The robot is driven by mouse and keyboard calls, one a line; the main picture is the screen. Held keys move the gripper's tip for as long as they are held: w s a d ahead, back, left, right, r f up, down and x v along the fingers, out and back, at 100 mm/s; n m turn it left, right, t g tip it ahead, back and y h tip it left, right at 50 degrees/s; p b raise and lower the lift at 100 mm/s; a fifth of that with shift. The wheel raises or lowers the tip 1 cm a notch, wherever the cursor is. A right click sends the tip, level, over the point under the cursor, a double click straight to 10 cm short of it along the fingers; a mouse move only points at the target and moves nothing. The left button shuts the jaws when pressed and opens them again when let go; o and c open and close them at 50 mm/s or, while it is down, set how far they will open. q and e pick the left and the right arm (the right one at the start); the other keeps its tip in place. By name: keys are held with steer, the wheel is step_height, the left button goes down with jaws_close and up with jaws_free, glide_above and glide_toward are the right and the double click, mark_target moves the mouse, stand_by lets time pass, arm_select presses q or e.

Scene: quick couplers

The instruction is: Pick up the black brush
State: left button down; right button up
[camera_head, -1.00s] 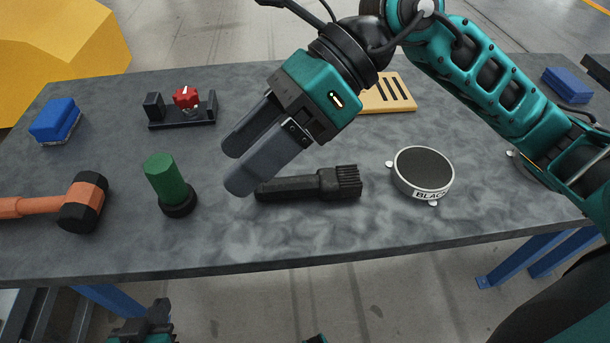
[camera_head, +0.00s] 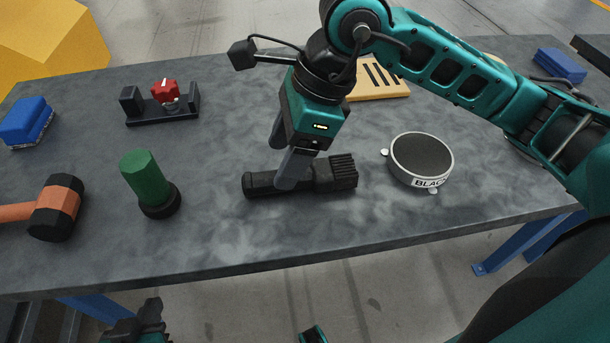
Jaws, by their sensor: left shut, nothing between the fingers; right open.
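The black brush (camera_head: 330,177) lies on the grey table, its handle to the left and its bristle block to the right. My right gripper (camera_head: 287,168) points down over the brush's handle. Its fingers are apart, one finger in front of the handle near the bristle end. The other finger is partly hidden behind, and I cannot tell whether either touches the brush. My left gripper (camera_head: 147,318) is only partly in view at the bottom edge, below the table's front, shut and empty.
A green cylinder with a black base (camera_head: 142,178) stands left of the brush, and a mallet (camera_head: 58,205) lies further left. A round black-topped container (camera_head: 421,160) is on the right. Behind are a red-knobbed fixture (camera_head: 165,97) and a yellow slotted block (camera_head: 378,90).

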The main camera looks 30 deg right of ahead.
mark_target(273, 174)
steer(key=shift+b+x, duration=0.35)
steer(key=shift+x, duration=2.05)
steer(key=c, duration=1.1)
steer(key=shift+r, duration=0.1)
steer(key=shift+c, duration=0.2)
steer(key=shift+r, duration=0.2)
step_height(273, 174, up, 20)
steer(key=p, duration=0.4)
steer(key=shift+f, duration=0.2)
